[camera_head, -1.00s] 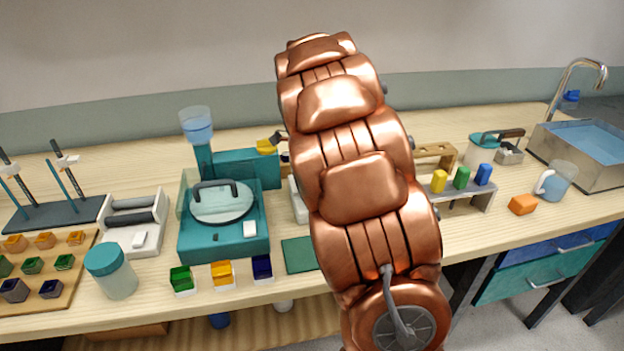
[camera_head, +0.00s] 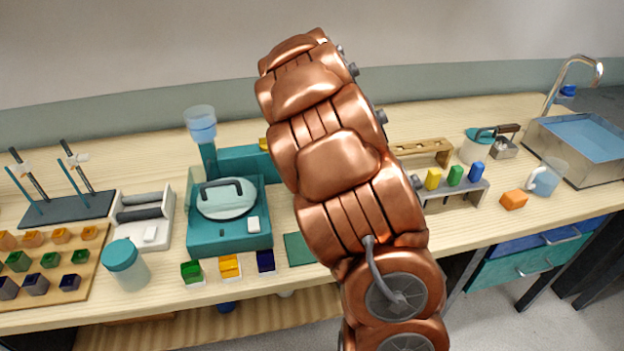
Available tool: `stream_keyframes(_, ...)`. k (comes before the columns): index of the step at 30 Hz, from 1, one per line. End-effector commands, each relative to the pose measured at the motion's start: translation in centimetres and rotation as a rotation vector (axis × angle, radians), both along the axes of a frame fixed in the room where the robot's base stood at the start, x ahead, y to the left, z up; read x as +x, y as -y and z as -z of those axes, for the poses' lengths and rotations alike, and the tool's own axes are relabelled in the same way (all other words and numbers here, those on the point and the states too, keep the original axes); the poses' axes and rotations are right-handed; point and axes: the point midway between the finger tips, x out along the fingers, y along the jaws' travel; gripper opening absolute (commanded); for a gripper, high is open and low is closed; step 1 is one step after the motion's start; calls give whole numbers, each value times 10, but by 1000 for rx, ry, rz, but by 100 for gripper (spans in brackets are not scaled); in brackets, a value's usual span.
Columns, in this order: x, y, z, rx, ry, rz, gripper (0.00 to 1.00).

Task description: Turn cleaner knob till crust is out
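My copper-coloured arm fills the middle of the head view. It reaches over the bench, and my gripper is hidden behind it, so its fingers and anything in them do not show. A teal machine (camera_head: 205,236) stands left of my arm, with a round pale lid with a dark handle and a white square button on its front right. A water-blue cup (camera_head: 200,124) sits on its rear column. A small yellow part (camera_head: 263,144) shows at the arm's left edge, mostly covered. I cannot pick out the cleaner knob or any crust.
Green, orange and blue blocks (camera_head: 229,266) stand along the front edge. A teal-lidded jar (camera_head: 126,265), a white roller device (camera_head: 144,218), a tray of coloured cubes (camera_head: 85,292) and a rod stand (camera_head: 60,208) are left. A colored-peg rack (camera_head: 455,193), orange block (camera_head: 514,200), mug (camera_head: 547,178) and sink (camera_head: 578,145) are right.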

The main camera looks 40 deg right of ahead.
Motion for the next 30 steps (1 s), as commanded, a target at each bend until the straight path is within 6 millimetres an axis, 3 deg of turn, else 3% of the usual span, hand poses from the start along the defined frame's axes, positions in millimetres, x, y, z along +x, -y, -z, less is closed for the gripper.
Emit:
stream_keyframes(16, 0, 0, 0, 0, 0, 23, 9)
stream_keyframes(17, 0, 0, 0, 0, 0, 22, 46)
stream_keyframes(23, 0, 0, 0, 0, 0, 22, 67)
stream_keyframes(30, 0, 0, 0, 0, 0, 21, 69)
